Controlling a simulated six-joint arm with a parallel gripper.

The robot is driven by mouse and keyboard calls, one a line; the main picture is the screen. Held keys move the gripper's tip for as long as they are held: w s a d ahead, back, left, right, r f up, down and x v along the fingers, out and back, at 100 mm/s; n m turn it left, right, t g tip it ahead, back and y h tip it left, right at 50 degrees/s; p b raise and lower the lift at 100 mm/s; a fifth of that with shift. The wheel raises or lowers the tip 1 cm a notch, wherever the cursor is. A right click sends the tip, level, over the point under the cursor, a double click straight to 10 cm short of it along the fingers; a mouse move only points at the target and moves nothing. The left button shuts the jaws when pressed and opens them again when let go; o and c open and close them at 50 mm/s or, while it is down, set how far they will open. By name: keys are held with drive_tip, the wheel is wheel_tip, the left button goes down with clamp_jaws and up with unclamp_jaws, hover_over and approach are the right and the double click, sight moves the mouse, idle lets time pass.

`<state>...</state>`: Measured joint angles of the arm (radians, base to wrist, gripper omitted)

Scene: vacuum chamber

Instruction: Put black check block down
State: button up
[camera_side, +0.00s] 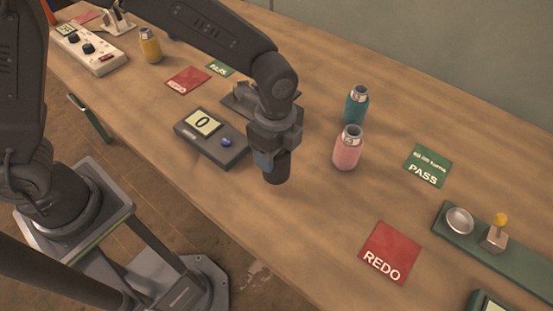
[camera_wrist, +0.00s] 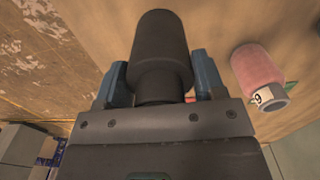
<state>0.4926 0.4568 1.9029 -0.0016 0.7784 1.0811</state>
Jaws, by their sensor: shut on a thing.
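The black check block (camera_side: 276,171) is a dark cylinder held upright under my gripper (camera_side: 277,152) in the side view. My gripper is shut on it. In the wrist view the black block (camera_wrist: 162,50) sits between the two blue-grey fingers of my gripper (camera_wrist: 162,85). The block's lower end is close to the wooden table; I cannot tell whether it touches. It stands just right of the grey device with a display reading 0 (camera_side: 203,124).
A pink bottle (camera_side: 347,150) and a teal bottle (camera_side: 356,106) stand to the right; the pink one (camera_wrist: 258,68) also shows in the wrist view. A green PASS card (camera_side: 427,166) and red REDO card (camera_side: 390,253) lie farther right. Table between block and REDO card is clear.

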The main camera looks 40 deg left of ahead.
drive_tip(key=w+a+r, duration=0.1)
drive_tip(key=a+r, duration=0.5)
drive_tip(key=a, duration=0.5)
drive_tip(key=w+a+r, duration=0.1)
drive_tip(key=w+a, duration=0.4)
drive_tip(key=a, duration=0.6)
drive_tip(key=w+a+r, duration=0.1)
drive_tip(key=w+a, duration=0.3)
drive_tip(key=a, duration=0.7)
drive_tip(key=shift+w+d+f, duration=1)
drive_tip(key=shift+d+f, duration=0.55)
drive_tip(key=shift+f, duration=0.35)
drive_tip(key=shift+w+d+f, duration=1.05)
drive_tip(key=shift+d+f, duration=0.45)
drive_tip(key=shift+f, duration=0.4)
drive_tip(key=shift+w+d+f, duration=1)
drive_tip(key=shift+d+f, duration=0.55)
drive_tip(key=shift+f, duration=0.35)
drive_tip(key=shift+f, duration=0.15)
drive_tip(key=o, duration=1.1)
